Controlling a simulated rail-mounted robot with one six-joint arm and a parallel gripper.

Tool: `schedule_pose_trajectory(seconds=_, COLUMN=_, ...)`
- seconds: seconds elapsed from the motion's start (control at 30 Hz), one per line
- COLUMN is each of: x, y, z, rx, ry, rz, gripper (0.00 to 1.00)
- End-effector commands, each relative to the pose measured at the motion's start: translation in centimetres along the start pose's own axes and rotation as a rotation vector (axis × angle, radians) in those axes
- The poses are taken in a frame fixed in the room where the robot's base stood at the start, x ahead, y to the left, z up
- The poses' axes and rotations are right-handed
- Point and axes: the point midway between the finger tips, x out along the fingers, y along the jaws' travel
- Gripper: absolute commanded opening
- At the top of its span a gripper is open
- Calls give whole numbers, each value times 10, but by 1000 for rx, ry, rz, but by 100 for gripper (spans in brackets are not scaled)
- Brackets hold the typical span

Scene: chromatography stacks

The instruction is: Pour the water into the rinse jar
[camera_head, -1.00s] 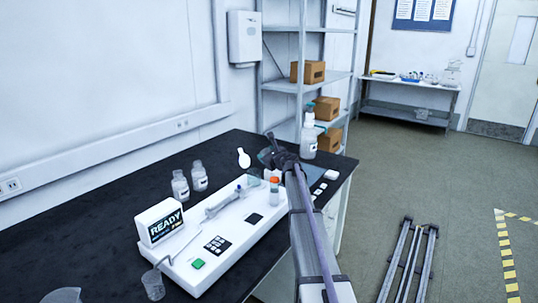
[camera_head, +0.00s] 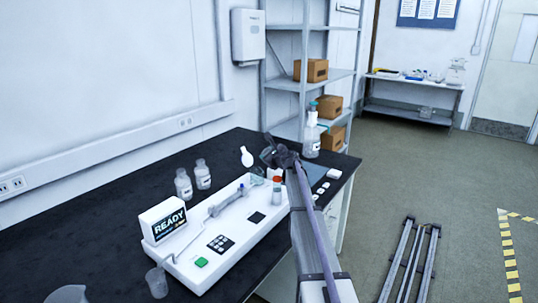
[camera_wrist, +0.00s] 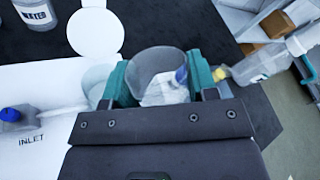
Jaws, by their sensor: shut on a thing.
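My gripper shows in the wrist view (camera_wrist: 160,82), its teal fingers shut around a small clear cup (camera_wrist: 157,62). A pale patch shows through the cup's wall; I cannot tell how much water it holds. Another clear vessel (camera_wrist: 97,78) is partly hidden behind the left finger, over the white console. In the head view my gripper (camera_head: 268,153) is small, above the console's far end, where a clear vessel (camera_head: 256,176) shows beneath. A large clear bottle (camera_head: 311,140) stands beyond it; it also shows in the wrist view (camera_wrist: 258,65). No rinse jar label is readable.
The white console (camera_head: 215,245) with a READY display (camera_head: 168,222) lies on the black bench. Two labelled bottles (camera_head: 183,184) stand behind it and a beaker (camera_head: 157,283) in front. An orange-capped tube (camera_head: 277,188) stands beside my arm. The bench's left part is mostly clear.

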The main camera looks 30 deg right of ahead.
Motion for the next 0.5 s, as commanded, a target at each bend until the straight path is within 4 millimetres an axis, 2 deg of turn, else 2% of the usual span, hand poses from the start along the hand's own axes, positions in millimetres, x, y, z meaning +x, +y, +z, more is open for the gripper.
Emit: schedule_pose_trajectory(seconds=0.5, x=0, y=2, z=1, rx=-130, ry=53, rz=0, gripper=25)
